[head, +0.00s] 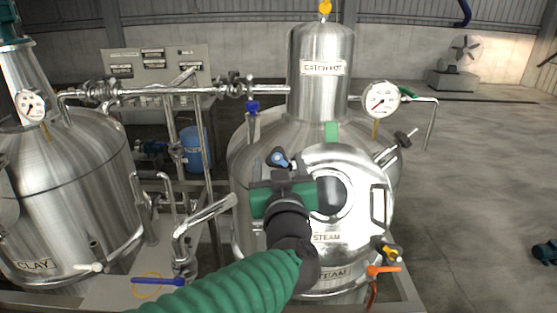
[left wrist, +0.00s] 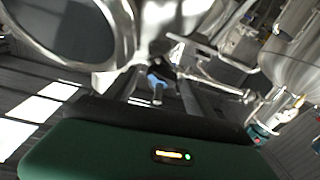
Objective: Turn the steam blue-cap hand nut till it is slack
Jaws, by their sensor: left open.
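The steam tank's round steel door (head: 345,165) has a small window and a STEAM label (head: 327,237). The blue-cap hand nut (head: 278,157) is at the door's upper left edge. My left gripper (head: 280,172) is open in front of the door, its fingers pointing at this nut. In the left wrist view the blue cap (left wrist: 155,82) shows between the two dark fingers, near their far ends. I cannot tell whether a finger touches it. My left arm hides the door's lower left part. My right gripper is not in view.
A yellow-cap nut (head: 390,251) and a dark-cap nut (head: 403,138) sit around the door's right side. An orange-handled valve (head: 383,270) is below. Pipes and the CLAY tank (head: 75,190) stand at left. The floor at right is mostly clear.

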